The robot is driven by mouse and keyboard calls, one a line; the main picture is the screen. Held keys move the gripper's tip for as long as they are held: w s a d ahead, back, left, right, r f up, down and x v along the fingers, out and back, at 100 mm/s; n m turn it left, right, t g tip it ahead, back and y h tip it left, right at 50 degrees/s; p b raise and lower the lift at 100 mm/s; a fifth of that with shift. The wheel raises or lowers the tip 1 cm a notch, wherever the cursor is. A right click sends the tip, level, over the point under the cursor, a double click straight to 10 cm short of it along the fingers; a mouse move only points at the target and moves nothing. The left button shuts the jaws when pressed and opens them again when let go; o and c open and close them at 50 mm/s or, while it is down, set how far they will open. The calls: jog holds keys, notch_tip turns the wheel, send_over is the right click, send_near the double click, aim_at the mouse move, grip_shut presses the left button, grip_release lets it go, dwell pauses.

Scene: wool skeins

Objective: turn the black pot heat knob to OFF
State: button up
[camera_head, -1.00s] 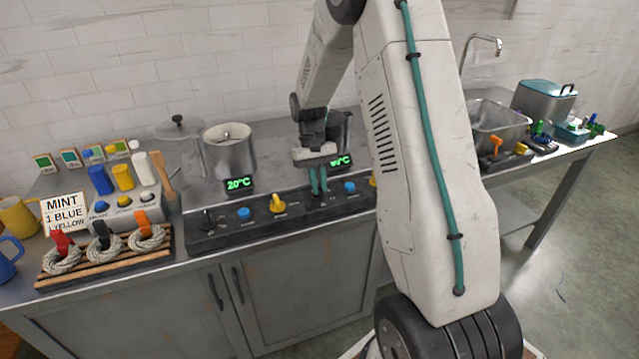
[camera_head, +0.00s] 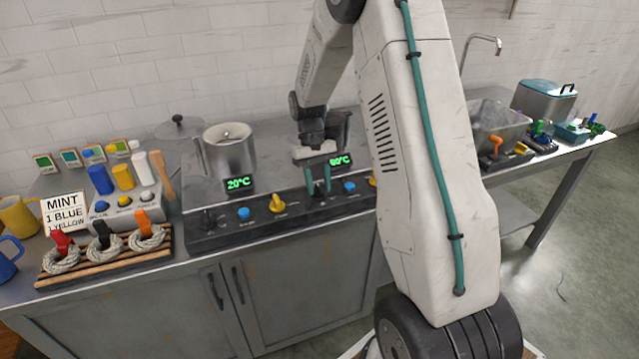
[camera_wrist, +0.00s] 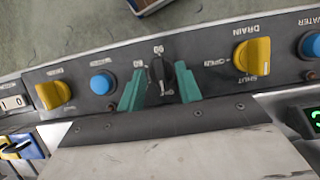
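The black heat knob (camera_wrist: 158,75) sits on the dark control panel in the wrist view, between my two teal fingers. Printed marks surround it, with 60 on the side away from the pots and what looks like OFF on the pot side. Which mark its pointer faces is not clear. My gripper (camera_wrist: 159,90) is open, with a gap visible at least on the left of the knob. In the head view my gripper (camera_head: 318,186) is low over the panel, and the knob is mostly hidden. The black pot (camera_head: 338,127) stands behind the gripper, partly covered by my arm.
Blue buttons (camera_wrist: 102,83) and yellow knobs (camera_wrist: 54,94) flank the black knob; the yellow DRAIN knob (camera_wrist: 252,56) is on the right. A steel pot (camera_head: 228,150) stands left, its display (camera_head: 239,183) reading 20°C. A rack of skeins (camera_head: 104,256) lies farther left.

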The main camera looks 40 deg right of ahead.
aim_at(317, 186)
jog(key=v, duration=0.7)
jog(key=shift+r, duration=0.2)
jog(key=shift+s+a+f, duration=0.25)
jog(key=shift+s, duration=0.35)
jog(key=shift+s+a+f, duration=0.2)
jog(key=shift+s+f, duration=0.1)
jog(key=shift+s, duration=0.25)
jog(key=s+a+r+n+t, duration=0.1)
jog(key=s+a+r+t, duration=0.1)
jog(key=s+a+r, duration=0.3)
jog(key=s+a+r+n+t, duration=0.1)
jog(key=s+a+r, duration=0.3)
jog(key=s, duration=1)
jog(key=s+a+r+n+t+h, duration=0.1)
jog(key=s+a+r+t, duration=0.1)
jog(key=s+a+r, duration=0.3)
jog(key=shift+s+a+r+t, duration=0.4)
jog(key=shift+s+a, duration=0.95)
jog(key=shift+s, duration=0.9)
